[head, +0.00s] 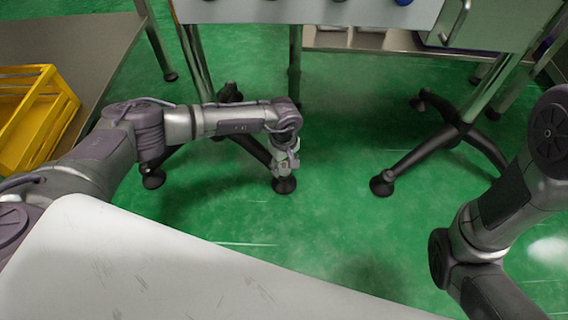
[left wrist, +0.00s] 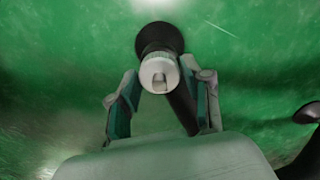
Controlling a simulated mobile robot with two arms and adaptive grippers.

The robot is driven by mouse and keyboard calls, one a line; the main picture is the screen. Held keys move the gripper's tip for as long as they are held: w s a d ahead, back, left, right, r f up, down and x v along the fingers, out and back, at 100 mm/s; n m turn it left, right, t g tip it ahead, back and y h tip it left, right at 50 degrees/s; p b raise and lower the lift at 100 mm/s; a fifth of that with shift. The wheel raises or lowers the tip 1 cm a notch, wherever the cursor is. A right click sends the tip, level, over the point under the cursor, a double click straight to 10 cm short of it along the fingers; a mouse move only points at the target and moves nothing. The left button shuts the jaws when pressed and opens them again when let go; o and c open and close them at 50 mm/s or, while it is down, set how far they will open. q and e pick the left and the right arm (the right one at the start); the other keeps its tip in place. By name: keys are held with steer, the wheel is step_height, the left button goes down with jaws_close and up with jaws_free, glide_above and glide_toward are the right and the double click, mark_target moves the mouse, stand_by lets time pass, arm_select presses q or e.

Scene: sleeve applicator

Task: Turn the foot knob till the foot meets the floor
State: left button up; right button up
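My left gripper (head: 289,160) points down over the end of a black stand leg in the head view. The foot (head: 284,186), a black round pad, shows just below it. In the left wrist view, the foot (left wrist: 158,36) lies beyond the pale grey knob (left wrist: 159,73), which has a slotted end facing the camera. The fingers of my left gripper (left wrist: 160,80) stand apart, one on each side of the knob, tips close to it. Whether both pads touch it I cannot tell. Any gap between foot and floor cannot be made out. My right gripper is out of view.
The stand's black leg (left wrist: 184,105) runs beside the right finger. Another stand base with black legs (head: 415,155) is to the right. A yellow crate (head: 40,112) is at the left. A table edge hangs above at the back. The green floor (head: 335,215) between is clear.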

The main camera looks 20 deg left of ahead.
mark_target(284, 166)
arm_select(q)
steer(key=shift+o, duration=0.9)
steer(key=shift+r, duration=0.15)
step_height(284, 166, up, 12)
